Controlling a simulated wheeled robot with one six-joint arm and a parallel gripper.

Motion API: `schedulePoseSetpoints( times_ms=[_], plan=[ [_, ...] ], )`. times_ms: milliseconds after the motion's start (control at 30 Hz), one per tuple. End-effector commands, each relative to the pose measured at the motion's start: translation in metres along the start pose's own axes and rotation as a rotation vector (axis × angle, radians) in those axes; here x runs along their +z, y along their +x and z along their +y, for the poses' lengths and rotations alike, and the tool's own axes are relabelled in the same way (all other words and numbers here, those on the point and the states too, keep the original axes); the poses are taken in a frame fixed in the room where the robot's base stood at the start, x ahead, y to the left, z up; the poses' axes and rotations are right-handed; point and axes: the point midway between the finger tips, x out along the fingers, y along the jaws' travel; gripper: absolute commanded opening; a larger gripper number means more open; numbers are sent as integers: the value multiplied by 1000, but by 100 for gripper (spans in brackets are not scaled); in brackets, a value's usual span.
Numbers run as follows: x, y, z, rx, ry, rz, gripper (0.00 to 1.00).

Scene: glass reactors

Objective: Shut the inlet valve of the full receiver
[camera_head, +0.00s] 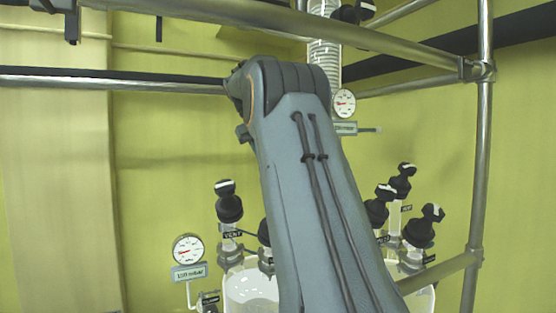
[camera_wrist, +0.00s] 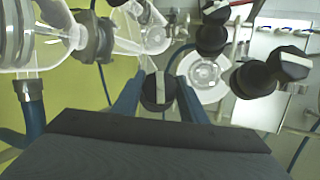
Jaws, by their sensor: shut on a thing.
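My gripper (camera_wrist: 159,80) is shut on a black valve knob (camera_wrist: 158,98) with a white bar, which sits between its two blue fingers in the wrist view. The bar runs upright in that picture. In the head view my arm hides the gripper and the held knob. A glass receiver (camera_head: 248,287) stands low in the middle there, with pale contents. A second receiver (camera_head: 426,301) is mostly hidden at the lower right. I cannot tell which is full, nor which receiver the held knob belongs to.
Black knobs stand left of my arm, one (camera_head: 229,203) labelled VENT, and right of it (camera_head: 420,230). More knobs (camera_wrist: 260,78) crowd the gripper's right. Clear glassware (camera_wrist: 30,40) is close at its left. Gauges (camera_head: 188,249) and metal frame bars (camera_head: 482,150) surround the space.

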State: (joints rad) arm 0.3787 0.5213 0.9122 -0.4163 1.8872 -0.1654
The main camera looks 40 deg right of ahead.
Motion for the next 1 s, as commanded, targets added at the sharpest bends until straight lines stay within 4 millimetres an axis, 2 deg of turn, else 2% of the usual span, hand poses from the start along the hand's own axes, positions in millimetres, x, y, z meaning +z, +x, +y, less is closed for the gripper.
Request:
schedulePoseSetpoints(
  times_ms=[600,1000],
  plan=[
    [1,0,0,-339,443,1,16],
    [0,-1,0,-460,601,2,16]
  ],
)
